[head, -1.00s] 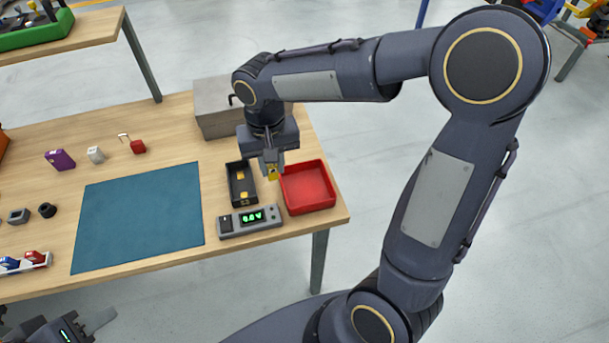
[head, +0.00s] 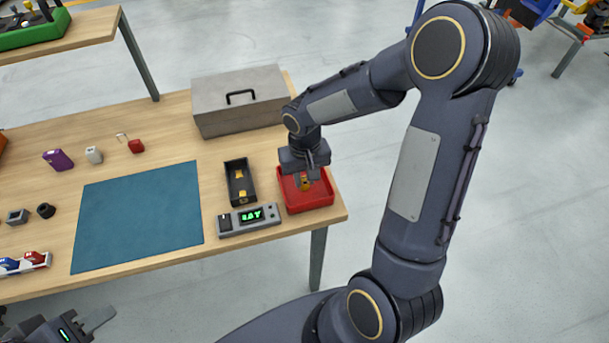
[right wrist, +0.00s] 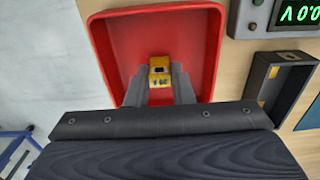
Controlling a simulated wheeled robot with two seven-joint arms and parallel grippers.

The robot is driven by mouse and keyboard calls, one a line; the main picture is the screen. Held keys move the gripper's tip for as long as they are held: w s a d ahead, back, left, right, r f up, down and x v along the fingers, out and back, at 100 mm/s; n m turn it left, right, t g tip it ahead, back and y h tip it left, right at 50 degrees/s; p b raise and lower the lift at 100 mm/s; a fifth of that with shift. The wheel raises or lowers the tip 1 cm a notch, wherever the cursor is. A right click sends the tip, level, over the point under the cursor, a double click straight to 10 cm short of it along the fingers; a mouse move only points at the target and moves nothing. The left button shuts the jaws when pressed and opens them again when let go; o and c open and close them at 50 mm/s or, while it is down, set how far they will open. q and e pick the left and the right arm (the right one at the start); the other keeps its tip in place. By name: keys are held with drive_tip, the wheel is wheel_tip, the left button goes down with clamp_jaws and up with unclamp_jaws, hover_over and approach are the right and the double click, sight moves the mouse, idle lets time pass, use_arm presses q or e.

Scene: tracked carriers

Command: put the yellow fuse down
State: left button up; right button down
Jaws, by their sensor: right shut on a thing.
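The yellow fuse (right wrist: 159,68) is between the fingertips of my right gripper (right wrist: 160,82), which is shut on it. In the head view the fuse (head: 305,183) shows small below my right gripper (head: 305,180). Both are over the red tray (head: 322,199), within its walls. The tray also fills the upper middle of the right wrist view (right wrist: 103,40). I cannot tell whether the fuse touches the tray floor. My left gripper (head: 97,322) is at the bottom left edge of the head view, its fingers partly seen; it is off the table.
A black bin (head: 231,190) with yellow pieces stands left of the tray, and a meter with a green display (head: 226,224) lies in front. A grey toolbox (head: 240,118) is behind. A teal mat (head: 140,218) lies bare. Small parts, including a purple block (head: 58,160), sit further left.

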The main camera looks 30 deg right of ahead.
sight(304, 178)
drive_tip(key=c, duration=1.7)
unclamp_jaws()
drive_tip(key=shift+f, duration=0.15)
drive_tip(key=o, duration=0.4)
drive_tip(key=shift+o, duration=0.2)
wheel_tip(304, 178, up, 11)
drive_tip(key=s+a+r+t+y, duration=0.2)
drive_tip(key=s, duration=0.6)
drive_tip(key=s+a+r+n+t+y, duration=0.1)
drive_tip(key=s+a+r+t, duration=0.1)
drive_tip(key=s, duration=0.7)
drive_tip(key=shift+r+t+y+p, duration=0.3)
drive_tip(key=shift+r+t+y, duration=0.1)
drive_tip(key=shift+t, duration=0.4)
